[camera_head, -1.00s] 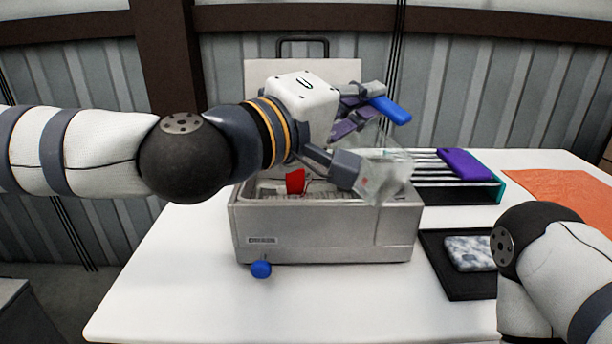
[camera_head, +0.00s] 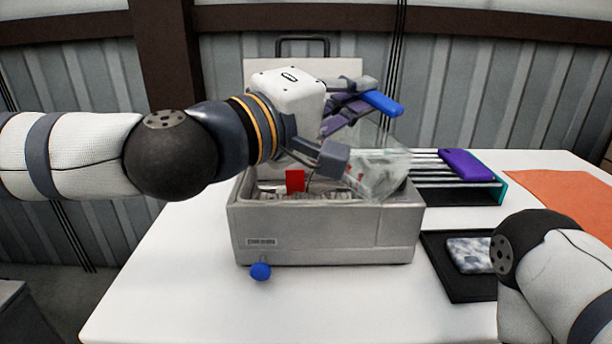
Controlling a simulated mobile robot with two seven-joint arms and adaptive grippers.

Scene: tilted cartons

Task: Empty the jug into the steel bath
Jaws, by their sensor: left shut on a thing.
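The steel bath (camera_head: 325,236) is a grey box with an open top, a blue knob (camera_head: 260,271) low at its front and a raised lid (camera_head: 256,70) behind. My left gripper (camera_head: 352,135) is over the right part of the bath, shut on a clear jug (camera_head: 380,172). The jug is tilted over the opening and has a blue part (camera_head: 383,102) at its upper end. The gripper partly hides the jug, and its contents are hard to make out. My right arm shows at lower right, its gripper out of the picture.
A red piece (camera_head: 295,181) shows inside the bath. To the right stand a slotted rack (camera_head: 460,190) with a purple item (camera_head: 468,164), a black tray (camera_head: 447,278) with a mottled block (camera_head: 468,254), and an orange mat (camera_head: 565,198). The table's front left is clear.

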